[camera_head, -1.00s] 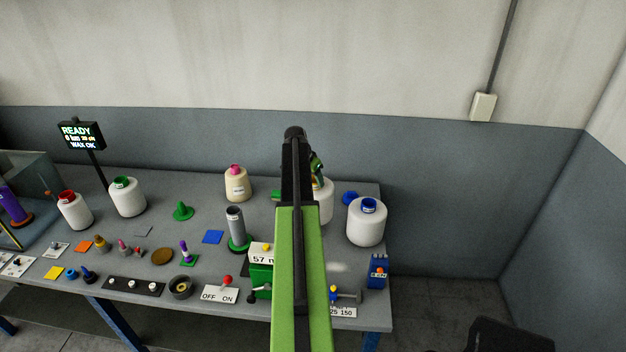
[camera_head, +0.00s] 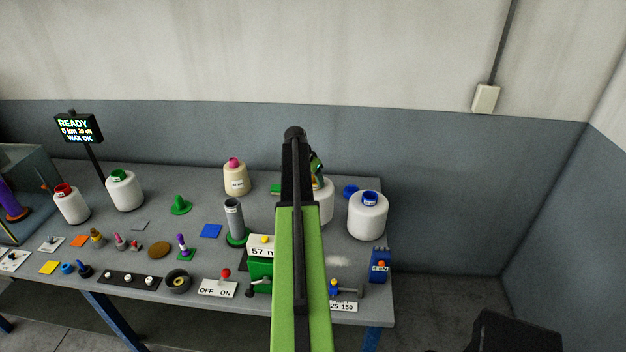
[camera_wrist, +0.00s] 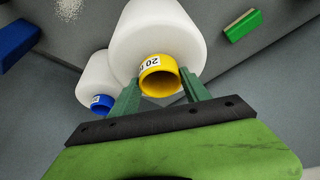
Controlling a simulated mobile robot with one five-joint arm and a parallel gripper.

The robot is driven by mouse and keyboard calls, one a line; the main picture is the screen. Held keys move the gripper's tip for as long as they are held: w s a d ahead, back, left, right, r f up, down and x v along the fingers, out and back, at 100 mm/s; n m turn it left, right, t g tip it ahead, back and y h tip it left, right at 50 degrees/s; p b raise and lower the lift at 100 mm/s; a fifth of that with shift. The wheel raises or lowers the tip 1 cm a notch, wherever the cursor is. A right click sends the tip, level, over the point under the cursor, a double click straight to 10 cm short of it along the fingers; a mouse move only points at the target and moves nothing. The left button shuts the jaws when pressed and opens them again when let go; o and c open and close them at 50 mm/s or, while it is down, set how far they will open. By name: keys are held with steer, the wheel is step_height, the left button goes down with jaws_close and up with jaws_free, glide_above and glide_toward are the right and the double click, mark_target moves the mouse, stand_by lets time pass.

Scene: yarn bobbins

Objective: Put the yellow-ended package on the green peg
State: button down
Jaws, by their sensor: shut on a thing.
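The yellow-ended package (camera_wrist: 160,40) is a white yarn bobbin with a yellow tube end marked "20" in the wrist view. My gripper (camera_wrist: 161,84) is shut on it, one finger on each side of the yellow end. In the head view a white package (camera_head: 324,203), apparently this one, is partly behind my arm, its yellow end hidden; my gripper (camera_head: 316,168) is largely hidden there too. A green cone-shaped peg (camera_head: 180,205) stands on the table to the left. A grey post on a green base (camera_head: 236,240) stands nearer my arm.
A blue-ended package (camera_head: 367,216) stands close at right, also in the wrist view (camera_wrist: 96,82). A cream pink-ended cone (camera_head: 236,180) stands at the back. Green-ended (camera_head: 124,192) and red-ended (camera_head: 70,205) packages are at left. Small parts and switches crowd the front.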

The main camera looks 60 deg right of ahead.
steer(key=shift+f+b, duration=2.6)
steer(key=shift+f, duration=0.45)
steer(key=shift+c, duration=2.2)
jaws_free()
steer(key=shift+a, duration=0.1)
steer(key=p+v, duration=1.5)
steer(key=v, duration=0.2)
steer(key=shift+r+p, duration=0.2)
steer(key=shift+p, duration=0.1)
